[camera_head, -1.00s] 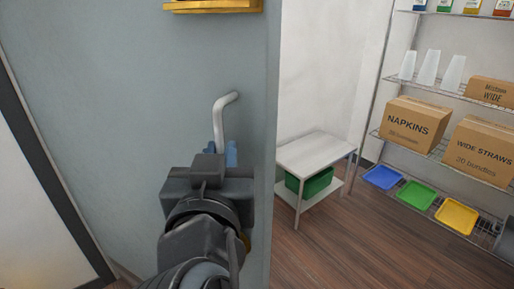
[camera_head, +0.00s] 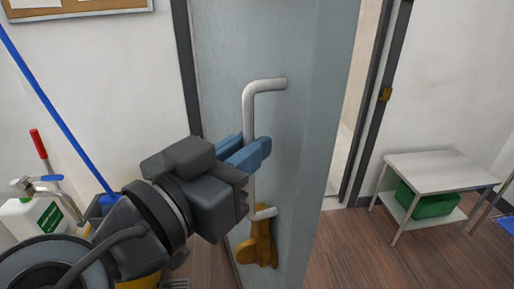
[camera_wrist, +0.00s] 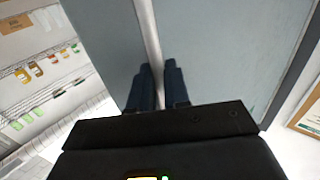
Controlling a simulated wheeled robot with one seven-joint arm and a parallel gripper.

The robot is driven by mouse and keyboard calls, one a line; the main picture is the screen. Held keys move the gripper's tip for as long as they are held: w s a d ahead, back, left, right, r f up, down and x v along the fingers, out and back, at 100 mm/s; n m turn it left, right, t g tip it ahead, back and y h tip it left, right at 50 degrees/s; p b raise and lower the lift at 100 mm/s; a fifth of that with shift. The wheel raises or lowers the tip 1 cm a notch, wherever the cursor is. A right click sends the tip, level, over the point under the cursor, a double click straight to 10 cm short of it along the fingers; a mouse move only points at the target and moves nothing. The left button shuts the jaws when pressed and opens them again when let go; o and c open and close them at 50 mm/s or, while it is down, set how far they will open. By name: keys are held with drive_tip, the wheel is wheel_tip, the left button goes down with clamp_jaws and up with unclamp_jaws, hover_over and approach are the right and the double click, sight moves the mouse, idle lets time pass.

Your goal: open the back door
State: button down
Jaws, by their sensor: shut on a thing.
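The back door (camera_head: 307,140) is a grey-blue panel standing ajar, with a gap to the door frame (camera_head: 371,110) on its right in the head view. A white bar handle (camera_head: 248,110) runs upright on its face, and a yellow-brown latch piece (camera_head: 258,245) sits low beside it. My gripper (camera_head: 247,150) has its blue fingers closed around the middle of the handle. In the wrist view, the handle (camera_wrist: 149,35) passes between the fingers (camera_wrist: 160,85) and the door (camera_wrist: 215,45) fills the middle. The handle's part between the fingers is partly hidden.
A small white table (camera_head: 440,170) with a green bin (camera_head: 428,200) stands right of the doorway. At left are a blue pole (camera_head: 55,105), a white jug (camera_head: 38,216) and a red-handled tool (camera_head: 39,145). Wooden floor (camera_head: 350,255) is clear between door and table.

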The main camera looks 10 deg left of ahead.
drive_tip(key=shift+w+a+r, duration=0.15)
drive_tip(key=shift+w+r, duration=0.05)
drive_tip(key=shift+w, duration=0.05)
drive_tip(key=c, duration=1.2)
unclamp_jaws()
drive_tip(key=shift+w+f, duration=0.1)
drive_tip(key=shift+b+v, duration=0.5)
drive_tip(key=shift+v, duration=3.4)
